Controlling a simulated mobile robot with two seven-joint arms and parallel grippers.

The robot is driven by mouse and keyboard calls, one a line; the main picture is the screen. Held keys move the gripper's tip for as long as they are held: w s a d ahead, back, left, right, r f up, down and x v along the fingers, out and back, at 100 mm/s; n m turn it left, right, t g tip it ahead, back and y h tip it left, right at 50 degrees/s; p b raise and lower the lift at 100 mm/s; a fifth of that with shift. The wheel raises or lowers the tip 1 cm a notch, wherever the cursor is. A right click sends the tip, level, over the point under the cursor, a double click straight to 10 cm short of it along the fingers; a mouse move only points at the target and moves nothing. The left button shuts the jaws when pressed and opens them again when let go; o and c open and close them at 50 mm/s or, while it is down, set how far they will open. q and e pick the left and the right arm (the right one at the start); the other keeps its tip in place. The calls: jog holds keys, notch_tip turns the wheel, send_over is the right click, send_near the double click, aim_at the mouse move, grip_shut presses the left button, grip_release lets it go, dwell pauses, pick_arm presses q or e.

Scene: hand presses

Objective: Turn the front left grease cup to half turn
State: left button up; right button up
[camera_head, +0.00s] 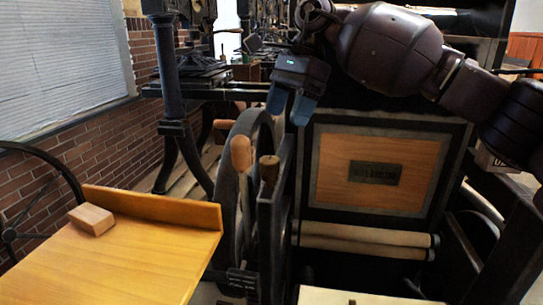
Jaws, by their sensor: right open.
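A small dark brass-brown cap (268,168) stands upright on top of the dark left frame post of the near press; it looks like the front left grease cup. Its turn mark is too small to read. My right gripper (290,104) is above it and slightly to the right, with blue fingers pointing down, apart and empty. The gripper does not appear to touch the cap. My right arm comes in from the upper right. My left gripper is not in view.
A wooden crank handle (241,153) stands just left of the cap, in front of a dark flywheel (256,122). A wooden table (110,265) with a small block (91,219) is at lower left. A wood panel (378,170) and pale rollers (365,240) lie right.

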aim_at(270, 159)
jog(key=x, duration=0.9)
jog(key=shift+s+a+f+b, duration=0.1)
jog(key=shift+a+f+b, duration=0.1)
jog(key=shift+b, duration=0.15)
jog(key=c, duration=0.9)
